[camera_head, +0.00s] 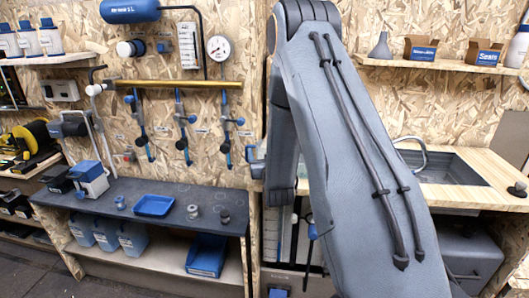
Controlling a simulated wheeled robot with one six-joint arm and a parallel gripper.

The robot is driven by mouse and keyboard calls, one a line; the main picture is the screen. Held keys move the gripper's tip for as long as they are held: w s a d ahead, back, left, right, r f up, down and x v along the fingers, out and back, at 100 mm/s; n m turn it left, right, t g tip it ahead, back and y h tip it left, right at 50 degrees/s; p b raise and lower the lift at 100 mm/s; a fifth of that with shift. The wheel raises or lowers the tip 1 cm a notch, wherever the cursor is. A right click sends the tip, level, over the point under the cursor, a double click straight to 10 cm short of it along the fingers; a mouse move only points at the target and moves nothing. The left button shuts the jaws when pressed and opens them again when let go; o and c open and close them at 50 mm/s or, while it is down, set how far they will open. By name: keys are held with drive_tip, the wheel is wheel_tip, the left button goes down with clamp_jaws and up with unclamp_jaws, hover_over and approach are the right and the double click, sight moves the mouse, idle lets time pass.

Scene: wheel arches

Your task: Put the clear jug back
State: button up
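I cannot pick out a clear jug for certain in the head view. My arm's large grey link fills the right middle of the view and hides part of the wall, the bench end and the sink side. My gripper does not show. Several bluish containers (132,240) stand on the shelf under the dark bench at the left; I cannot tell whether any of them is clear.
The dark bench (175,190) holds a blue tray (154,205), small metal parts (193,211) and a blue-and-grey device (88,178). A blue bin (206,255) sits below. A sink (445,167) is set in the right counter. Boxes (486,53) stand on the upper right shelf.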

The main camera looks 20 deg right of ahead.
drive_tip(key=shift+r, duration=0.25)
drive_tip(key=b+v, duration=0.2)
drive_tip(key=v, duration=1)
